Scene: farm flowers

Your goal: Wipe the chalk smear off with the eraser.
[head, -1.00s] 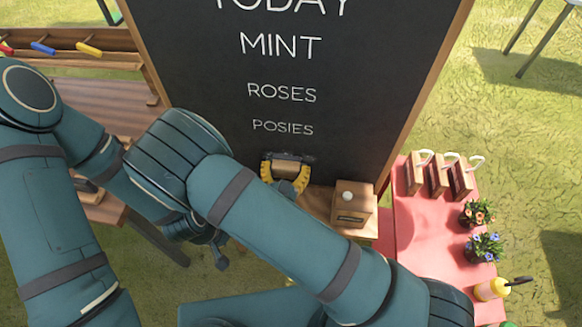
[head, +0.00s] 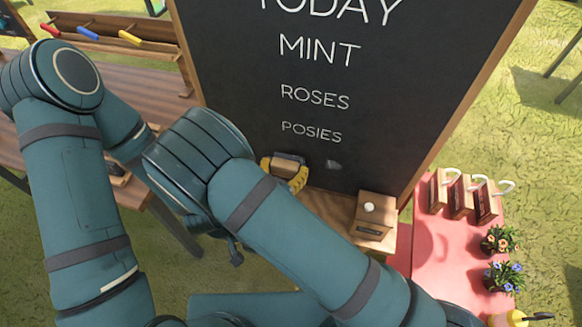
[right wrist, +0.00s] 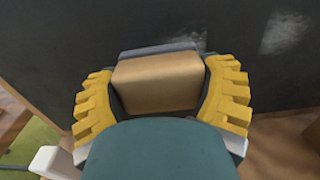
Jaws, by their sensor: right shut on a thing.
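The chalk smear (head: 333,165) is a small pale patch on the blackboard (head: 400,110), low and right of the word "POSIES". My right gripper (head: 287,170) is shut on the eraser (right wrist: 158,82), a tan block with a grey pad facing the board, held between yellow fingers. The eraser is at the board, left of the smear; whether it touches is unclear. In the right wrist view, the smear (right wrist: 286,33) is right of the eraser, and a fainter pale trace lies just above the pad. My left gripper is mostly hidden behind my right arm; only a dark part (head: 236,254) shows.
A wooden box with a white knob (head: 371,222) stands on the ledge right of the eraser. A pink table (head: 432,250) at right holds hooked wooden blocks, potted flowers (head: 502,277) and a yellow bottle. A wooden bench (head: 165,75) with coloured handles stands at left.

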